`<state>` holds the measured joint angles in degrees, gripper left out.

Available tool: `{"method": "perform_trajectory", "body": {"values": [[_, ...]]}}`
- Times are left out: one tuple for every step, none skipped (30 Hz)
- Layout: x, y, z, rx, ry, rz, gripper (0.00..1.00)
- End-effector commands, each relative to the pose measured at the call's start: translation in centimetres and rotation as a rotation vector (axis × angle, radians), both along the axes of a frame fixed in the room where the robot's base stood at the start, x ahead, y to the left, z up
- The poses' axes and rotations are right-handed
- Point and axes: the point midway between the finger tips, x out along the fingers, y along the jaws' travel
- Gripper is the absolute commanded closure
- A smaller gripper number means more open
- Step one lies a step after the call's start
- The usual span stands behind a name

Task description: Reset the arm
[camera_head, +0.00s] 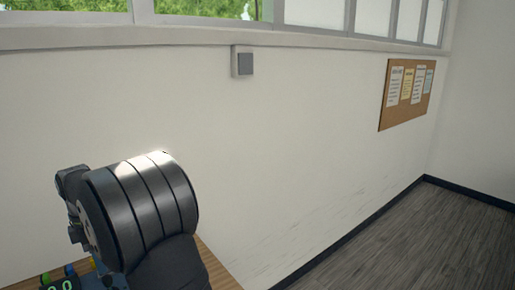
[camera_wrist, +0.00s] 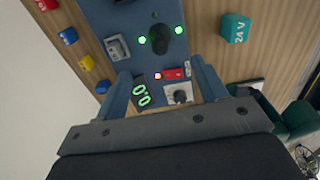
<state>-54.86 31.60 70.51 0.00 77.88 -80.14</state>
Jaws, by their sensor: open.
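My gripper (camera_wrist: 165,78) shows in the wrist view with its two blue-grey fingers apart and nothing between them. It is above a blue panel (camera_wrist: 118,18) on a wooden surface. In the head view my dark arm fills the lower left; I cannot make out the fingers there.
A teal block marked 24 V (camera_wrist: 235,28) sits right of the panel. Small red, blue (camera_wrist: 68,35) and yellow (camera_wrist: 87,62) blocks line the left. A dark green object (camera_wrist: 290,118) is at right. A white wall (camera_head: 250,140) with a corkboard (camera_head: 384,110) stands behind; the floor (camera_head: 400,240) at right is clear.

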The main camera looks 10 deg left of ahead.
Motion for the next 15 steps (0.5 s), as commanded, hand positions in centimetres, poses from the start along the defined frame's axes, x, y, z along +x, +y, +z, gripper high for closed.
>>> {"method": "perform_trajectory", "body": {"values": [[0.0,0.0,0.0,0.0,0.0,0.0,0.35],[0.0,0.0,0.0,0.0,0.0,0.0,0.35],[0.0,0.0,0.0,0.0,0.0,0.0,0.35],[0.0,0.0,0.0,0.0,0.0,0.0,0.35],[0.0,0.0,0.0,0.0,0.0,0.0,0.35],[0.0,0.0,0.0,0.0,0.0,0.0,0.35],[0.0,0.0,0.0,0.0,0.0,0.0,0.35],[0.0,0.0,0.0,0.0,0.0,0.0,0.35],[0.0,0.0,-0.1,-0.001,0.001,0.0,0.35],[0.0,0.0,-0.3,-0.001,0.001,0.0,0.35],[0.0,0.0,-0.5,-0.001,0.001,0.0,0.35],[0.0,0.0,-0.9,-0.001,0.001,0.0,0.35],[0.0,0.0,-1.2,-0.002,0.002,0.0,0.35],[0.0,0.0,-1.6,-0.004,0.002,0.0,0.35],[0.0,0.0,-2.2,-0.004,0.002,0.0,0.35]]}}
